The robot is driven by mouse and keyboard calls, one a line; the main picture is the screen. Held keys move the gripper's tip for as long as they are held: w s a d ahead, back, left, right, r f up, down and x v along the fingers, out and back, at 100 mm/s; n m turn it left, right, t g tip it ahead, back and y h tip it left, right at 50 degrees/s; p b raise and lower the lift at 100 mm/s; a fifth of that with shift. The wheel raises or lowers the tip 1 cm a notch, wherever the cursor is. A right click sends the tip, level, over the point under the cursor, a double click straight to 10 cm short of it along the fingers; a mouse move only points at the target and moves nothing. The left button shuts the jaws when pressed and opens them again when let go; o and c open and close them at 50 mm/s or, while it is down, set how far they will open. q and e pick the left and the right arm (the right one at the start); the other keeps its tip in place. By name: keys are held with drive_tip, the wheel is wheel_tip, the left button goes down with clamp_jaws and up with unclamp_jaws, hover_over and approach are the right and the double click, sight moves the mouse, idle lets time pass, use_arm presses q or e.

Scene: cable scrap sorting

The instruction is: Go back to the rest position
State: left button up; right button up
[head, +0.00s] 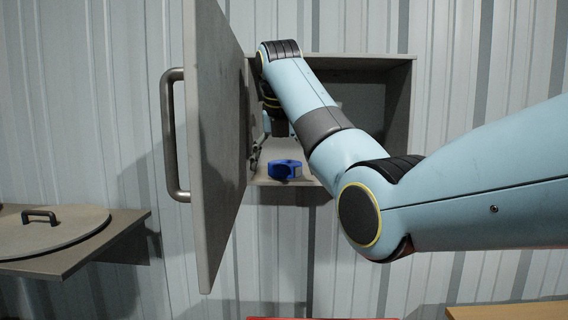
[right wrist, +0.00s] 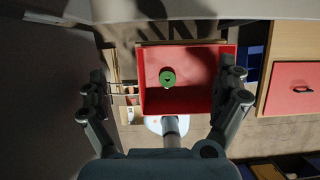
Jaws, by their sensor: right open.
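My right arm reaches from the right across the front of the grey wall cabinet (head: 398,130). My right gripper (head: 257,152) hangs at the cabinet's left side, close to the open door (head: 215,140), and shows only in part. In the right wrist view its two fingers (right wrist: 163,75) are spread wide with nothing between them. A blue ring-shaped object (head: 285,169) lies on the cabinet floor, just right of the gripper and apart from it. My left gripper is not in view.
The door stands swung out, its bar handle (head: 171,135) facing left. A shelf with a round lid (head: 45,232) is at lower left. Far below the gripper is a red tray (right wrist: 205,95) holding a round green object (right wrist: 167,77). A red drawer front (right wrist: 290,90) is at right.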

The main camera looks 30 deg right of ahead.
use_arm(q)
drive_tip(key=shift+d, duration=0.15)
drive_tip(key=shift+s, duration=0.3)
